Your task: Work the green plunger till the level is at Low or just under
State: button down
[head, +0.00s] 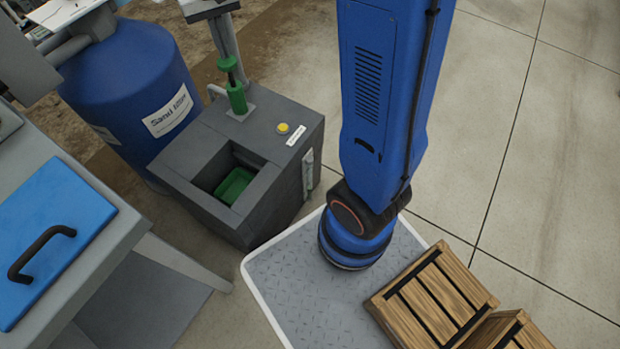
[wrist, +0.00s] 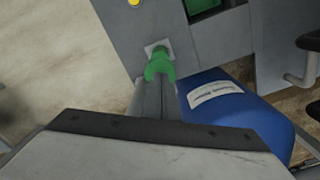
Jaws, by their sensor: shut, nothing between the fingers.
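The green plunger (head: 236,98) stands upright on the top of a grey tank (head: 190,150). Its round green cap sits above the green body, with a short dark rod showing between them. The plunger also shows in the wrist view (wrist: 158,62), near the upper middle, with its cap partly covered. A narrow pale level gauge (head: 307,174) is on the tank's right side; its marks and level are too small to read. Green shows inside the tank's square opening. My gripper is not visible in either view, so its position relative to the plunger cannot be told.
A yellow button (head: 283,128) sits on the tank top. A grey post (head: 226,38) rises close behind the plunger, and a broad slab with a dark edge (wrist: 160,150) fills the lower wrist view. A blue sand filter drum (head: 135,85) stands left. Wooden crates (head: 432,300) are at lower right.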

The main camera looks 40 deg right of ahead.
aim_at(226, 61)
dwell(0.3)
jog(key=shift+f, duration=3.4)
jog(key=shift+r, duration=3.4)
jog(key=shift+f, duration=0.15)
jog(key=shift+f, duration=3.25)
jog(key=shift+r, duration=3.4)
jog(key=shift+f, duration=0.15)
